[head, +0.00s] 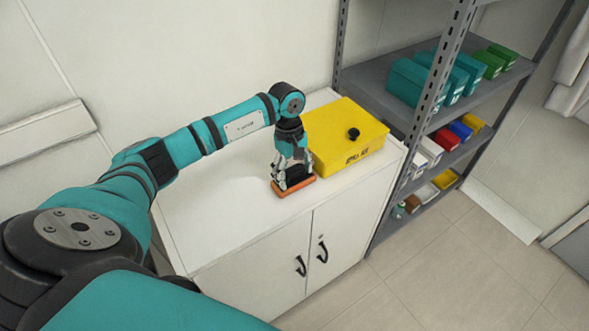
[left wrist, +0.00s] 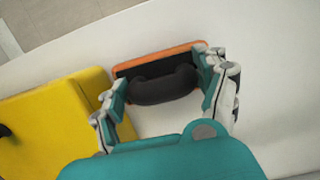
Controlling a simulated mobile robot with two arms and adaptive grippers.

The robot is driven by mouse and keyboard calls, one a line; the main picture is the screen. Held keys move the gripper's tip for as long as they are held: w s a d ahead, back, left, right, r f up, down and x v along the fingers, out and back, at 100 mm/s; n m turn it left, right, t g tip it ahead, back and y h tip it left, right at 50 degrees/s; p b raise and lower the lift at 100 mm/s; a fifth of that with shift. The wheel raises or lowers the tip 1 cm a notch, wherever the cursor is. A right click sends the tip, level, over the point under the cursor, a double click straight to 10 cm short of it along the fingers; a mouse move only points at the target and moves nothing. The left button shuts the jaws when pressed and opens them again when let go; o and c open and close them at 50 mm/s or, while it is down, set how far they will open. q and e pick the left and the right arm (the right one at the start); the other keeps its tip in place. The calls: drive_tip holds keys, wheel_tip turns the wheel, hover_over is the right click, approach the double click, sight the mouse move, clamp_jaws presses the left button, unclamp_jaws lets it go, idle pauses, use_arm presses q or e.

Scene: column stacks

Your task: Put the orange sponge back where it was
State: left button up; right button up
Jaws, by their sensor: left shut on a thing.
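The orange sponge (head: 294,188) has a black handle-like top and is at the front part of the white cabinet top, left of the yellow box. It also shows in the left wrist view (left wrist: 201,46), with its dark curved handle (left wrist: 165,86) between my fingers. My left gripper (head: 291,172) points down from above and is shut on the sponge. The sponge is at or very near the cabinet surface; I cannot tell whether it touches. My right gripper is in neither view.
The yellow box (head: 345,135) with a black knob stands right beside my left gripper. The white cabinet top (head: 215,215) is bare to the left. A grey metal shelf rack (head: 385,88) with teal, green and other coloured boxes stands to the right.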

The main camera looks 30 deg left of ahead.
use_arm(q)
drive_tip(key=shift+f, duration=0.1)
drive_tip(key=o, duration=1.2)
drive_tip(key=shift+r, duration=0.2)
drive_tip(key=shift+w+r, duration=0.1)
drive_tip(key=shift+r, duration=0.2)
drive_tip(key=r+b, duration=0.1)
drive_tip(key=r, duration=0.2)
drive_tip(key=a+r+b, duration=0.1)
drive_tip(key=r, duration=0.3)
drive_tip(key=r+b, duration=0.1)
drive_tip(key=r, duration=0.3)
drive_tip(key=shift+w+a+r, duration=0.1)
drive_tip(key=shift+w+a, duration=0.15)
drive_tip(key=shift+a, duration=0.1)
